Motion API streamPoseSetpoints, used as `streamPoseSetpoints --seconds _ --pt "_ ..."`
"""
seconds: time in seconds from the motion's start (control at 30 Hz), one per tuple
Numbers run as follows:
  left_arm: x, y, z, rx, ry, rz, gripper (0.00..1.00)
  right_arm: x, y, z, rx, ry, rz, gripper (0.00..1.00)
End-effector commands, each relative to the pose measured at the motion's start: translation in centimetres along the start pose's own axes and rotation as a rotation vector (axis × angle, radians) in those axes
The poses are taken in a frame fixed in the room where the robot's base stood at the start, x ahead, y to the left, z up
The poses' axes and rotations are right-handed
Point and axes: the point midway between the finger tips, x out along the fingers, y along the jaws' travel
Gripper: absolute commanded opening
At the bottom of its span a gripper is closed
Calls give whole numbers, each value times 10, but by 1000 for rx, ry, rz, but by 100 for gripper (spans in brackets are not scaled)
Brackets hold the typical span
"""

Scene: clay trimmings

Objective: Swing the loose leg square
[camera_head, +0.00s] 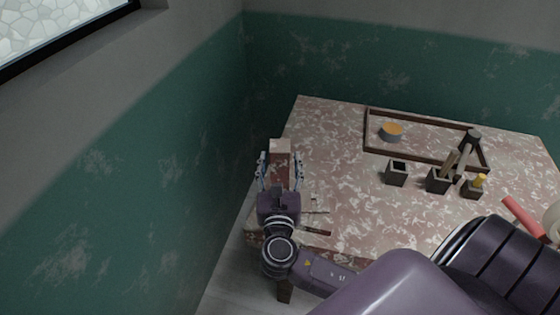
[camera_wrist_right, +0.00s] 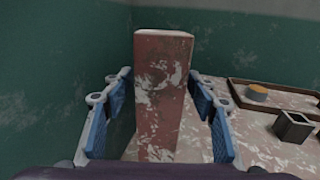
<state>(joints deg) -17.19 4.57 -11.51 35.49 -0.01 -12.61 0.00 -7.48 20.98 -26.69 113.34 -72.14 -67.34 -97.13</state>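A tall, reddish, pale-flecked block (camera_head: 280,147) stands at the left end of the table. It fills the middle of the right wrist view (camera_wrist_right: 160,95), with its plain pinkish top showing. My right gripper (camera_head: 281,168) is around it, one finger on each side. The blue finger pads (camera_wrist_right: 162,112) stand apart, with gaps beside the block, so the gripper is open. The block's foot is hidden by the gripper in the head view. I cannot tell which thing is the loose leg. My left gripper is not in view.
A dark rectangular frame (camera_head: 415,158) lies on the marbled table (camera_head: 335,170), with an orange-topped grey bowl (camera_head: 391,131) inside. Several dark holders (camera_head: 396,173) stand before it, some with tools. A dark stick (camera_head: 316,232) lies near my wrist. Green walls bound the left and back.

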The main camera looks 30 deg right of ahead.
Motion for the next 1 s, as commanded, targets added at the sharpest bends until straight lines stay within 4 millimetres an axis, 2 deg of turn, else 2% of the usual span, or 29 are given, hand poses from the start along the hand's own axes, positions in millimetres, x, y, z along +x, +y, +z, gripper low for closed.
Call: streamPoseSetpoints --seconds 0.03,0.47,0.67,1.0 --pt "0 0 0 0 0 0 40 0 0 0 0 0 0 46" --pt "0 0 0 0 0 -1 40 0 0 0 0 1 0 0" --pt "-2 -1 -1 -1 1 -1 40 0 0 0 2 1 -14 0" --pt "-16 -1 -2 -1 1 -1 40 1 -1 1 3 1 -210 0"
